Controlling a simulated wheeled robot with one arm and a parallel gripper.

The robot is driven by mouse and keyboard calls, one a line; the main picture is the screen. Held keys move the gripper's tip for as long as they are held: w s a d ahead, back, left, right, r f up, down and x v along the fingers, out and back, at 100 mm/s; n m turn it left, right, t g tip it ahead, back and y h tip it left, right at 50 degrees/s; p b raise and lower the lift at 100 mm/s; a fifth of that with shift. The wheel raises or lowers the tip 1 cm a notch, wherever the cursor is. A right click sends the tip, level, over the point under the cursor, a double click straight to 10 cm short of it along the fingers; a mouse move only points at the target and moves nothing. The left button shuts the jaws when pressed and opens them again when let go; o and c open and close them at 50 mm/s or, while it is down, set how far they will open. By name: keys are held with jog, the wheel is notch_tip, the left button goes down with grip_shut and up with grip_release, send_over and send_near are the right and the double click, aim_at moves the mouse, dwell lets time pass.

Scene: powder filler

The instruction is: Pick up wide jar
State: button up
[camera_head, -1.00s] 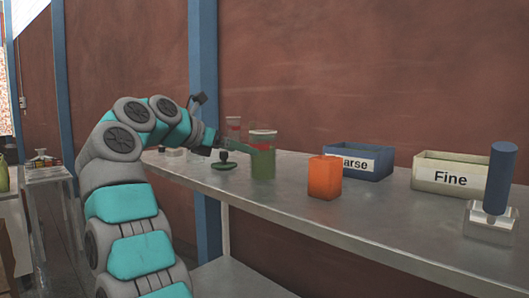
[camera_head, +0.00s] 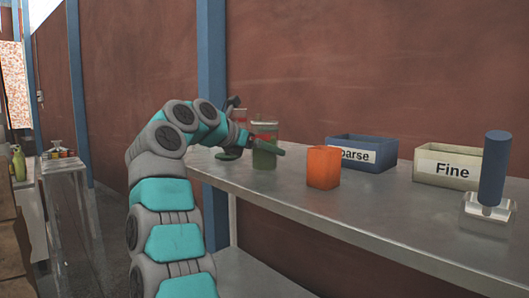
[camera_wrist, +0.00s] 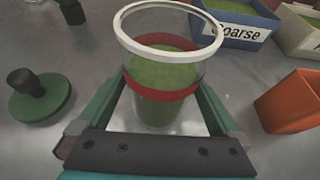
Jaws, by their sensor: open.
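The wide jar is a clear jar with a white rim, a red band and green powder inside. It stands upright on the metal bench in the head view (camera_head: 264,160) and fills the middle of the wrist view (camera_wrist: 165,72). My gripper (camera_wrist: 163,88) is open, with one green finger on each side of the jar. Whether the fingers touch the glass I cannot tell. In the head view my gripper (camera_head: 262,145) reaches across the jar, and a finger hides part of it.
An orange box (camera_head: 323,167) stands right of the jar. Behind are the blue "Coarse" bin (camera_head: 377,148) and the cream "Fine" bin (camera_head: 440,171). A green disc with a black knob (camera_wrist: 40,98) lies left of the jar.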

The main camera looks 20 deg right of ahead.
jog(key=c, duration=1.5)
jog(key=shift+o, duration=0.2)
